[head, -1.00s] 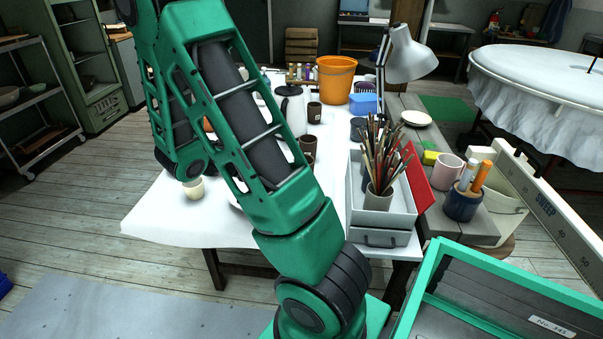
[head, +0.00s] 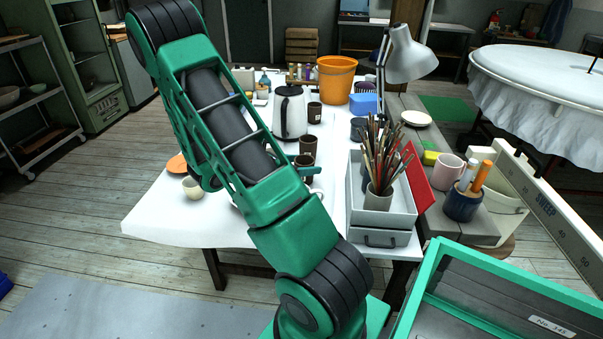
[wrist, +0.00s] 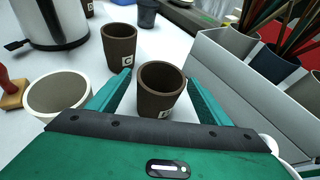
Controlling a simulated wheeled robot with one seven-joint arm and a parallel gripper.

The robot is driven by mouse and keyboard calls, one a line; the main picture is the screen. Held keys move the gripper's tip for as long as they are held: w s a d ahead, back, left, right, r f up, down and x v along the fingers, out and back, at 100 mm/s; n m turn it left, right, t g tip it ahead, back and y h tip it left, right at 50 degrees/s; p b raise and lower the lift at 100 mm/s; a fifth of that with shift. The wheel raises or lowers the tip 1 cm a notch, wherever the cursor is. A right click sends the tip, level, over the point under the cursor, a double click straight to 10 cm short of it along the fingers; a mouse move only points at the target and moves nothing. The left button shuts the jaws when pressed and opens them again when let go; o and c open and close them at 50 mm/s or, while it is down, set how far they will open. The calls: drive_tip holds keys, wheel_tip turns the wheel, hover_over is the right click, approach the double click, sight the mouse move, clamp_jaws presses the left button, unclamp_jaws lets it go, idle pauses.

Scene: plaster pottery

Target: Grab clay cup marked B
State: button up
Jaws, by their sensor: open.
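A dark brown clay cup (wrist: 160,92) stands upright on the white table between my gripper's fingers in the wrist view. Its pale label is partly hidden by my gripper body, so I cannot read the letter. It also shows in the head view (head: 303,163), partly behind my arm. My gripper (wrist: 159,76) is open, with one green finger on each side of this cup; contact cannot be told. A second brown cup (wrist: 121,46) stands just beyond, with a label that looks like G or C; it also shows in the head view (head: 308,144).
A third brown cup (head: 314,112) stands farther back. A white kettle (wrist: 50,22) is beyond at the left. A cream cup (wrist: 58,92) stands close left of my gripper, beside a red-handled stamp (wrist: 12,92). A grey box (head: 378,240) with brushes is close on the right.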

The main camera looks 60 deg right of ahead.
sight(309, 163)
drive_tip(key=shift+x, duration=2.3)
drive_tip(key=shift+w, duration=0.1)
drive_tip(key=c, duration=1.3)
